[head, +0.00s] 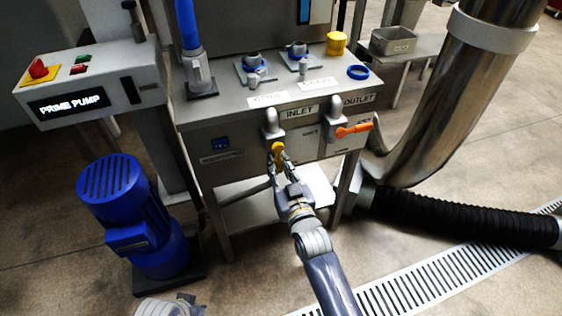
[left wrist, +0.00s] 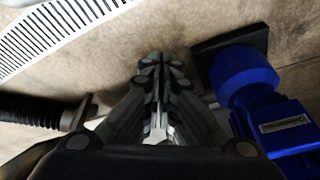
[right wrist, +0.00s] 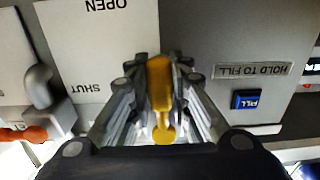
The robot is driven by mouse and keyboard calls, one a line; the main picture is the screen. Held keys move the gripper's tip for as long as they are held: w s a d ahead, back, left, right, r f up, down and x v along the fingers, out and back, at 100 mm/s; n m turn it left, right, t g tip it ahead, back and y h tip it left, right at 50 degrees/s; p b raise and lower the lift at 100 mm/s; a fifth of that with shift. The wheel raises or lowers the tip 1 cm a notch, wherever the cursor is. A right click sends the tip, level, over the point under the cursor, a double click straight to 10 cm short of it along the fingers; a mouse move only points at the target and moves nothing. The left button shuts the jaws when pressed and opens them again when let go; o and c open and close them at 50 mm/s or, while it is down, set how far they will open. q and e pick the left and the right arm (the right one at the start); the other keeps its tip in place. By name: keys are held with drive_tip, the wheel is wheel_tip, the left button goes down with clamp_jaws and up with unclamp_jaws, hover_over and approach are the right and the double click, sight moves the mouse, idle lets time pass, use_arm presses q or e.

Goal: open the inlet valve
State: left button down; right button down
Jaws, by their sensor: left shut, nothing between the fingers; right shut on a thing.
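The inlet valve (head: 272,122) is a grey body on the front of the steel cabinet, under an INLET label. Its yellow handle (head: 278,148) points downward. My right gripper (head: 280,163) is shut on this handle. In the right wrist view the yellow handle (right wrist: 160,85) lies between the fingers. My left gripper (left wrist: 158,78) is shut and empty, pointing toward the floor, apart from the valve. In the head view only a grey piece at the bottom edge may belong to the left arm.
The outlet valve's orange handle (head: 354,130) lies sideways to the right. A panel in the right wrist view reads OPEN and SHUT (right wrist: 100,45), upside down. A blue FILL button (right wrist: 246,99) is beside it. A blue pump (head: 135,215) stands left; a black hose (head: 455,218) lies right.

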use_arm(q)
drive_tip(key=shift+f, duration=0.5)
use_arm(e)
drive_tip(key=shift+a+f, duration=0.1)
drive_tip(key=c, duration=1.5)
unclamp_jaws()
drive_tip(key=shift+o, duration=0.2)
drive_tip(key=v, duration=1.2)
